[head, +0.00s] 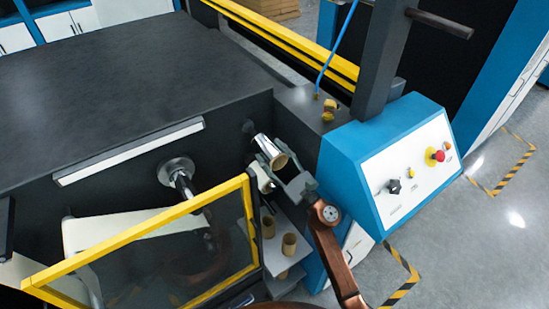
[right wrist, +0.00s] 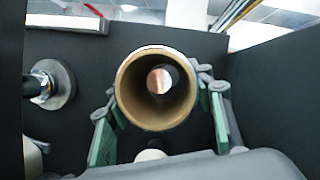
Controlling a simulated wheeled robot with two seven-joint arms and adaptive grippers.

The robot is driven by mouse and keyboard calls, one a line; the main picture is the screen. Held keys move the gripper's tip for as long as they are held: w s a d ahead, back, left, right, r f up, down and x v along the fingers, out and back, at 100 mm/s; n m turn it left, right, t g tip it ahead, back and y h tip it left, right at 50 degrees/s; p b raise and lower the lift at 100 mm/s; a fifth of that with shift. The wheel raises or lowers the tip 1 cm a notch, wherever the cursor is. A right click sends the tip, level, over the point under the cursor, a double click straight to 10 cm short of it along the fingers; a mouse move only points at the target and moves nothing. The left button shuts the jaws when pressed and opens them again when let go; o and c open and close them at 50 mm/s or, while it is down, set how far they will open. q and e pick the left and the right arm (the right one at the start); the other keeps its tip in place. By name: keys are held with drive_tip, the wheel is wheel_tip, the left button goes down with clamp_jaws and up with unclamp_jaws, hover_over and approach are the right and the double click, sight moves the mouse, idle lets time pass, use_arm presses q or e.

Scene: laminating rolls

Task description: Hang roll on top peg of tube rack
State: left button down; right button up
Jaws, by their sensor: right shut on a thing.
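A short roll (head: 268,147) with a pale, shiny outside and a brown cardboard core is held in my right gripper (head: 275,163), close to the dark machine wall. In the right wrist view I look along the open bore of the roll (right wrist: 126,92). The fingers of the right gripper (right wrist: 160,112) close on it from both sides. A small dark round fitting (head: 248,127) on the wall lies just behind the roll; I cannot tell if it is the top peg. A pale round end (right wrist: 150,155) shows below the roll. My left gripper is out of view.
A yellow-framed clear guard (head: 140,233) stands left of my right arm. Brown tubes (head: 289,243) stand on a grey shelf below. A blue control box (head: 390,160) is close on the right. A round metal chuck (head: 177,171) sticks out of the wall at left.

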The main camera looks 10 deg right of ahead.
drive_tip(key=shift+w+a+b, duration=0.4)
drive_tip(key=shift+w+b, duration=0.15)
drive_tip(key=shift+w, duration=0.6)
drive_tip(key=shift+w+a+b, duration=0.45)
drive_tip(key=shift+w+b, duration=0.1)
drive_tip(key=shift+w, duration=0.6)
drive_tip(key=shift+w+a+b, duration=0.4)
drive_tip(key=shift+w+b, duration=0.15)
drive_tip(key=shift+w, duration=0.6)
drive_tip(key=o, duration=1.3)
drive_tip(key=shift+o, duration=0.2)
